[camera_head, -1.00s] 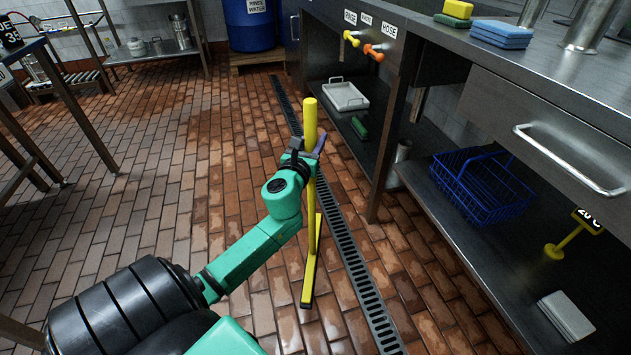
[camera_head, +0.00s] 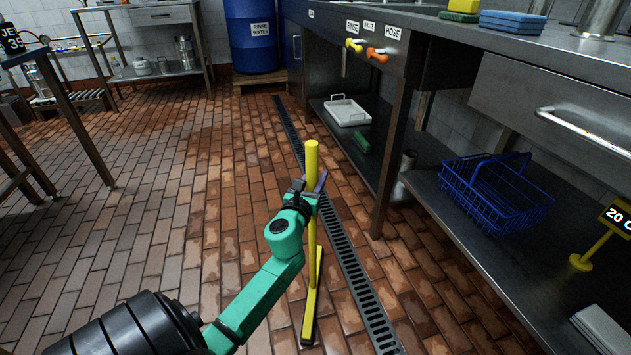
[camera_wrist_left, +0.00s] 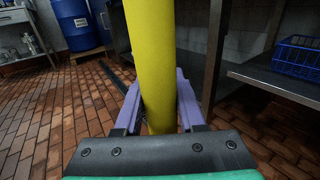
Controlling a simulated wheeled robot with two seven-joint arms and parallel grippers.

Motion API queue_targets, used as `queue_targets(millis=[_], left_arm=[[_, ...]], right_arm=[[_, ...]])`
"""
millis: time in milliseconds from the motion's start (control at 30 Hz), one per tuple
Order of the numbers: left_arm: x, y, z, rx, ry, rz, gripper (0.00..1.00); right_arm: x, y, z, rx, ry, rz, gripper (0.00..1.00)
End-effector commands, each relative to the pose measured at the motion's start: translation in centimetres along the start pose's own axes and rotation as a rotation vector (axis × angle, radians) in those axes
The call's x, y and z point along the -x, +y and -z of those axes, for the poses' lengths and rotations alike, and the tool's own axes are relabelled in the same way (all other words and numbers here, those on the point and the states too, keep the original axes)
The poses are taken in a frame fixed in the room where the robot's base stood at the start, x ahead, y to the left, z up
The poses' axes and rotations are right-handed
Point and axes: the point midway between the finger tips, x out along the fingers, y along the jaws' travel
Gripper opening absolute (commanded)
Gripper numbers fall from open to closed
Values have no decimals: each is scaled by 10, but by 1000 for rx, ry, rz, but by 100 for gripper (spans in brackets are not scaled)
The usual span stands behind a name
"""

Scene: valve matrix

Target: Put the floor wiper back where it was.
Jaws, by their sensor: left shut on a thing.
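The floor wiper (camera_head: 312,262) has a yellow upright handle and a yellow bar-shaped head (camera_head: 310,315) low at the tiled floor, just left of the drain grating. I cannot tell whether the head touches the floor. My left gripper (camera_head: 318,186) is shut on the handle a little below its top end. In the left wrist view the yellow handle (camera_wrist_left: 150,60) stands between the two purple fingers of the left gripper (camera_wrist_left: 158,105). My right gripper is in neither view.
A long drain grating (camera_head: 350,265) runs along the floor. A steel counter with a low shelf (camera_head: 420,185) stands at the right, holding a blue basket (camera_head: 495,195). A blue barrel (camera_head: 252,35) stands at the back. The tiled floor (camera_head: 170,200) at the left is open.

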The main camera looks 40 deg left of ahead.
Motion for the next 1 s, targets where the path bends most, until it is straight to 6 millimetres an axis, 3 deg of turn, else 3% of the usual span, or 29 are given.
queue_targets(millis=[133, 167, 200, 233, 633, 767, 1000], left_arm=[[0, 0, 3, 0, -2, 0, 0], [0, 0, 3, 0, 0, 0, 46], [0, 0, 3, 0, 0, 0, 62], [0, 0, 2, 0, 0, 0, 69], [4, 0, -1, 1, 1, 0, 69], [27, 0, 0, 1, 3, 0, 69], [86, 0, 3, 2, 4, -1, 69]], right_arm=[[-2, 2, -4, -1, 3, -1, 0], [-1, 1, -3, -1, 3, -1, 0], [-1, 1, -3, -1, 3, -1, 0], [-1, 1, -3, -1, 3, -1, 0], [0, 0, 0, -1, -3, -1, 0], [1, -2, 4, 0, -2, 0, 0], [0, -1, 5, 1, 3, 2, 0]])
